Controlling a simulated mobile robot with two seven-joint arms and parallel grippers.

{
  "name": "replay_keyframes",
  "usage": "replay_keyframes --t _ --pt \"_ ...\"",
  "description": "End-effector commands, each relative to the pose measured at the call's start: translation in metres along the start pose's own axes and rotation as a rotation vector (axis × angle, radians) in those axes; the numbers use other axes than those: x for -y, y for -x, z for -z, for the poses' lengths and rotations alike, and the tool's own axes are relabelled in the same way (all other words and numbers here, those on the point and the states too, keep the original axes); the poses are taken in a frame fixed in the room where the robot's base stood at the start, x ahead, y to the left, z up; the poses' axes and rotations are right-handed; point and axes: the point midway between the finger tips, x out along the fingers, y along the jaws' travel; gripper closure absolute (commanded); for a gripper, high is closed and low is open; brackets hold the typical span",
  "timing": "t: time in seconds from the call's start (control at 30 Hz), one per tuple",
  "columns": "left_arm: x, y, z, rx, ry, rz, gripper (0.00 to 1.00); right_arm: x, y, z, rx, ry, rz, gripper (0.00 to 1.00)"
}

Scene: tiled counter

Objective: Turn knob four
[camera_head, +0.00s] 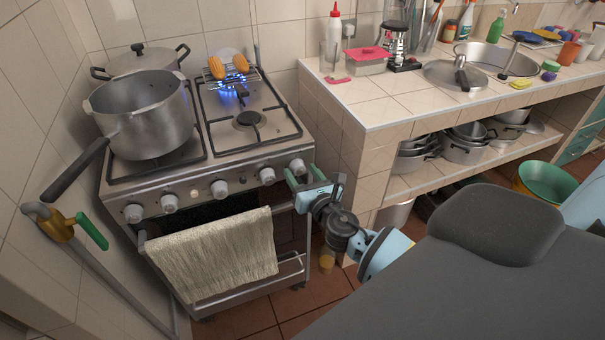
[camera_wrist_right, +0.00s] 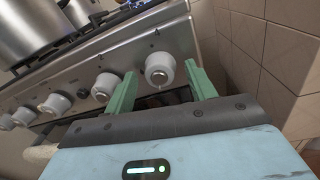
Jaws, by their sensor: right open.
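My right gripper (camera_head: 300,177) is open in front of the rightmost knob. In the right wrist view, that knob (camera_wrist_right: 160,68) appears between the green fingers of the gripper (camera_wrist_right: 160,75), with a gap on each side. I cannot tell whether the fingertips reach around it. My left gripper is not in view.
A towel (camera_head: 220,255) hangs on the oven door handle below the knobs. A large pot (camera_head: 150,115) stands on the left burners. Corn (camera_head: 228,67) lies over a lit blue flame at the back. A tiled counter (camera_head: 360,150) rises just right of the stove.

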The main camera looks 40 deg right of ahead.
Motion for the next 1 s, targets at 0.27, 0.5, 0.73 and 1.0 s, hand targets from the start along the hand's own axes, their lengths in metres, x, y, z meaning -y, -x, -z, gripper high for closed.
replay_keyframes --t 0.27,0.5,0.73,1.0 --pt "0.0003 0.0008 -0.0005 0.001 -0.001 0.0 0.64 -0.0001 -0.0025 0.0003 -0.001 -0.001 0.0 0.44" --pt "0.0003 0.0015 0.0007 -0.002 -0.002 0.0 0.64 0.0001 -0.0024 0.0002 -0.001 -0.001 0.0 0.71" --pt "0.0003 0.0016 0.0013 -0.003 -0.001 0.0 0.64 0.0001 -0.0023 0.0002 0.0 -0.002 0.0 0.9" --pt "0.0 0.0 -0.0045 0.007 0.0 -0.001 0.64 0.0007 -0.0022 0.0015 0.003 -0.06 0.001 0.9"
